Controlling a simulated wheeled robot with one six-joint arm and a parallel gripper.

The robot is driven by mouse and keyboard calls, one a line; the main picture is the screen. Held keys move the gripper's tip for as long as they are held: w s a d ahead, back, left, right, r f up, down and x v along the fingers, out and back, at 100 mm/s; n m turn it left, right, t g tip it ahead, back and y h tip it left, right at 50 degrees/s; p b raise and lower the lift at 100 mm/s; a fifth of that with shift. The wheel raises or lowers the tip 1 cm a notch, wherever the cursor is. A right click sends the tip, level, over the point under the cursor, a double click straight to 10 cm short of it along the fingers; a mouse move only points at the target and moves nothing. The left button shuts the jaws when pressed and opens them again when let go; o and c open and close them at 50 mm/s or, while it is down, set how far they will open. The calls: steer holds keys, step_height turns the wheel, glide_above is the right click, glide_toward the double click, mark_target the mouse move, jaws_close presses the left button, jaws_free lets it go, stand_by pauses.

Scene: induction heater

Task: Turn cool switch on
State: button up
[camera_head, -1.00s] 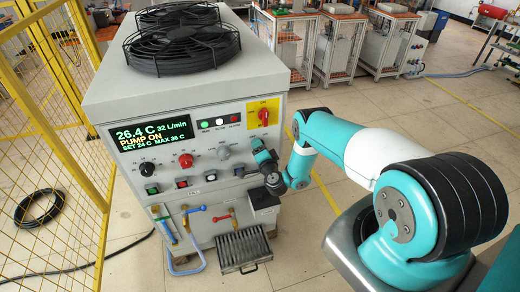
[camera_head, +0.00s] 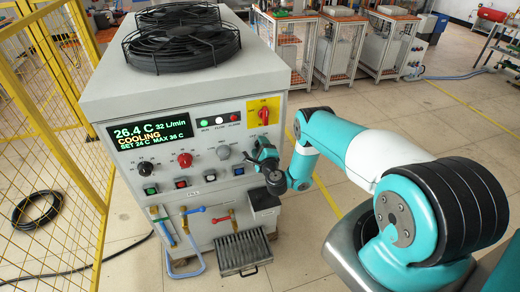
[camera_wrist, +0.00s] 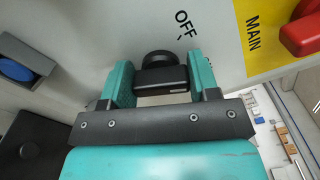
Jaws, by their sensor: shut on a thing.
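The cool switch is a dark knob (camera_wrist: 160,70) on the front panel of the white machine (camera_head: 130,180). In the wrist view it sits between the two teal fingers of my gripper (camera_wrist: 157,78), which is shut on it. The word OFF is printed on the panel beside it; any other label is hidden. In the head view my gripper (camera_head: 263,158) is at the right part of the panel and hides most of the switch. The green display (camera_head: 150,132) reads 26.4 C and COOLING.
A red main switch (camera_head: 264,115) on a yellow plate is just above my gripper; it also shows in the wrist view (camera_wrist: 303,35). Other knobs (camera_head: 184,160) and square buttons (camera_head: 181,183) are to the left. A black box (camera_head: 264,199) juts out below.

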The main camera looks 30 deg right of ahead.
steer(key=shift+d+m, duration=0.1)
steer(key=shift+m, duration=0.6)
steer(key=shift+s, duration=0.1)
steer(key=o, duration=0.8)
steer(key=shift+o, duration=0.6)
